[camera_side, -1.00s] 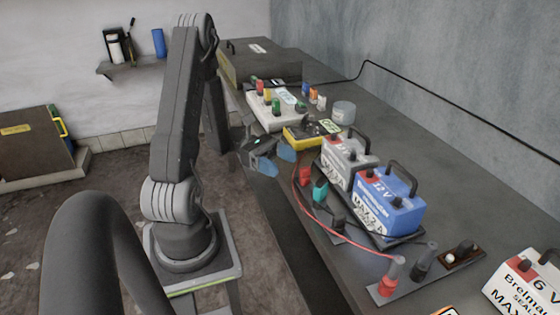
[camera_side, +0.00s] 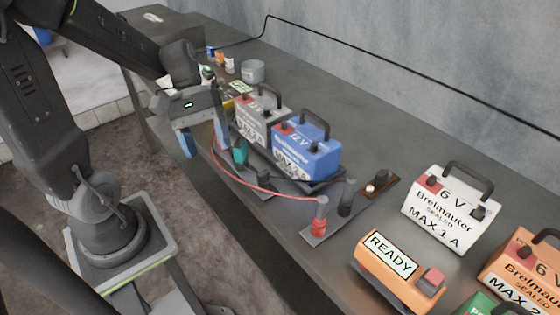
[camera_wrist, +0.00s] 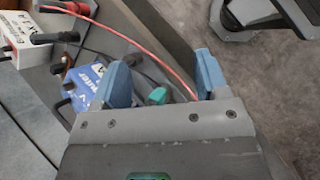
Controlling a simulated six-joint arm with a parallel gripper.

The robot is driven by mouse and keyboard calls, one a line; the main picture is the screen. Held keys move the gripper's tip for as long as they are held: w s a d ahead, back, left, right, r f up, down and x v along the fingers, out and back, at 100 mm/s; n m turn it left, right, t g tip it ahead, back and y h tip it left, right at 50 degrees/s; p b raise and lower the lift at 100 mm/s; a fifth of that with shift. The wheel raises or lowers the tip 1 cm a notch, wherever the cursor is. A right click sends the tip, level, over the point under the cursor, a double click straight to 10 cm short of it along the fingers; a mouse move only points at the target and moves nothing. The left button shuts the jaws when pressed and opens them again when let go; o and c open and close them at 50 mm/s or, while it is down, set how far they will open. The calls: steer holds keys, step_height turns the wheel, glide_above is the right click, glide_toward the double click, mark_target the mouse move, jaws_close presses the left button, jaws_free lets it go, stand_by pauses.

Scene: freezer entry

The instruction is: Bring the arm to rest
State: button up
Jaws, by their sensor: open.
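My gripper (camera_side: 204,137) is in the side view, at the near edge of the bench, just left of the grey and blue batteries. Its two blue fingers stand apart with nothing held between them. In the wrist view my gripper (camera_wrist: 160,82) also shows spread fingers, with a teal clip (camera_wrist: 157,95) and a red cable (camera_wrist: 150,43) seen beyond the gap. My arm reaches from its base on the left, up and over to the bench. Whether a finger touches the grey battery (camera_side: 262,120) is hard to tell.
A blue 12 V battery (camera_side: 307,150) stands beside the grey one. An orange READY box (camera_side: 400,272) and a white 6 V battery (camera_side: 450,208) stand at the right.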

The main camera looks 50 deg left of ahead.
steer(key=s+d+r+m+t+y, duration=0.2)
steer(key=d+r+m+t+y, duration=0.2)
steer(key=r+m+t+y, duration=0.3)
steer(key=shift+s+d+r+m, duration=0.35)
steer(key=shift+r+m, duration=0.35)
steer(key=shift+m, duration=0.7)
